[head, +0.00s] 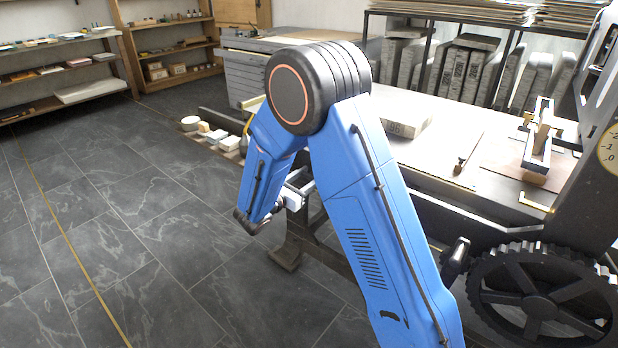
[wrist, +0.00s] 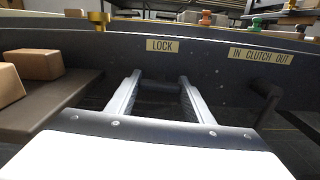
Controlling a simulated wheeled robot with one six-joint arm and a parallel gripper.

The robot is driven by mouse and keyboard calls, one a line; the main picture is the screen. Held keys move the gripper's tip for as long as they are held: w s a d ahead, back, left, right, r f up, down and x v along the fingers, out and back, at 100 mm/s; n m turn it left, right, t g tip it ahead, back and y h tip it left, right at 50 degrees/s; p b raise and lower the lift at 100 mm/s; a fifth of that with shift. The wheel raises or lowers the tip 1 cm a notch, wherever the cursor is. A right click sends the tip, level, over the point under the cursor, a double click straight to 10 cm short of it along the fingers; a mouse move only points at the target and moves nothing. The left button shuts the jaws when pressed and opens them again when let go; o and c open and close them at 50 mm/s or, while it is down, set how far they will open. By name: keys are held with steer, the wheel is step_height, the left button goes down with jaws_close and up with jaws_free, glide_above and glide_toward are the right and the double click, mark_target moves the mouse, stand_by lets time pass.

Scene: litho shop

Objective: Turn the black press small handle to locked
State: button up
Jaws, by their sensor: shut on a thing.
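My gripper (wrist: 159,86) reaches forward in the wrist view, its two grey fingers closed on a dark handle (wrist: 160,88) at the black press. The handle lies below the LOCK label (wrist: 173,46) on the dark press side; its exact angle is hard to tell, dark on dark. In the head view my gripper (head: 299,187) shows in part beside the press frame, behind my blue arm. The handle cannot be made out there.
A second dark lever (wrist: 266,102) hangs right of my fingers under the IN CLUTCH OUT label (wrist: 261,55). Brown blocks (wrist: 35,65) lie on a ledge at left. A large black gear (head: 540,303) stands at right in the head view. Floor at left is clear.

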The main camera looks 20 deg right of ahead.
steer(key=shift+n, duration=0.5)
steer(key=o, duration=1)
steer(key=shift+o, duration=0.2)
steer(key=shift+s+a, duration=0.1)
steer(key=shift+a, duration=0.05)
steer(key=v, duration=1.7)
